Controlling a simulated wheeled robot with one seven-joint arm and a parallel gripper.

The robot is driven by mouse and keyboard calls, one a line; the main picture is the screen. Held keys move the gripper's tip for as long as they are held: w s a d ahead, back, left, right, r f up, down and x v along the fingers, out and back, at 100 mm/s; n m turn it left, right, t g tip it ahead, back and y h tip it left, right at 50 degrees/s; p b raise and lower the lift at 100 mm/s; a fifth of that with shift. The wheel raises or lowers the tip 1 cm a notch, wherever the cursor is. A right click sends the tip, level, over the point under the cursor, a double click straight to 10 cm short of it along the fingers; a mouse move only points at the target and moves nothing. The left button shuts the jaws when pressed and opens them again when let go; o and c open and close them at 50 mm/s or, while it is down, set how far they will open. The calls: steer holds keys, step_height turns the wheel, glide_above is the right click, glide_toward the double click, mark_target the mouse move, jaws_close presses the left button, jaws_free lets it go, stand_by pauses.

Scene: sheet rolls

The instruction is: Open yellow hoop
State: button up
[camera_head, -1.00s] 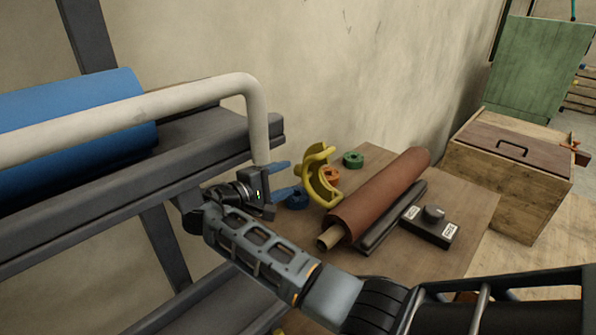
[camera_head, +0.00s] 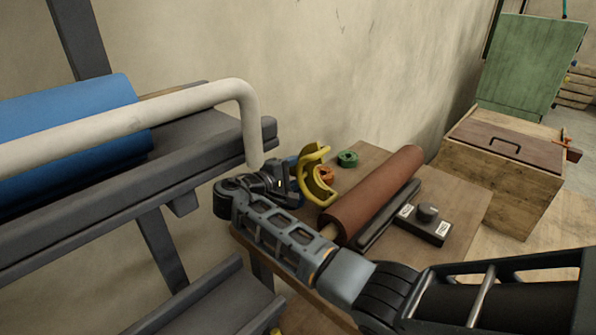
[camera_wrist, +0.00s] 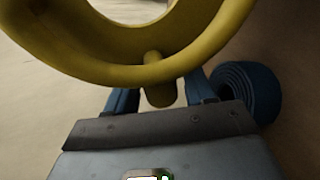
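The yellow hoop (camera_head: 314,178) stands open-curved at the left end of the brown roll (camera_head: 375,193) in the head view. In the wrist view the yellow hoop (camera_wrist: 150,72) arcs across the top, and its short yellow tab (camera_wrist: 159,94) points down toward my gripper (camera_wrist: 159,86). The blue fingers are apart, one on each side of the tab, with a gap visible beside it. In the head view my gripper (camera_head: 294,178) is just left of the hoop; its fingers are mostly hidden there.
A green ring (camera_head: 348,159) and an orange ring (camera_head: 326,174) lie behind the hoop. A blue coil (camera_wrist: 248,92) is right of my fingers. A black box with a knob (camera_head: 428,222) sits right of the roll. The rack with a white bar (camera_head: 150,110) is close on the left.

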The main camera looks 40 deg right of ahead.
mark_target(303, 163)
jaws_close()
stand_by(0.3)
steer(key=shift+s+r+m+t+p, duration=0.2)
steer(key=shift+s+r+m, duration=0.1)
steer(key=shift+r+m, duration=0.25)
steer(key=shift+s+r+m+t+p, duration=0.1)
steer(key=shift+s+r+m+p, duration=0.15)
steer(key=shift+r+m, duration=0.25)
steer(key=shift+s+r+m, duration=0.4)
steer(key=shift+r+m, duration=0.25)
steer(key=shift+o, duration=0.8)
jaws_free()
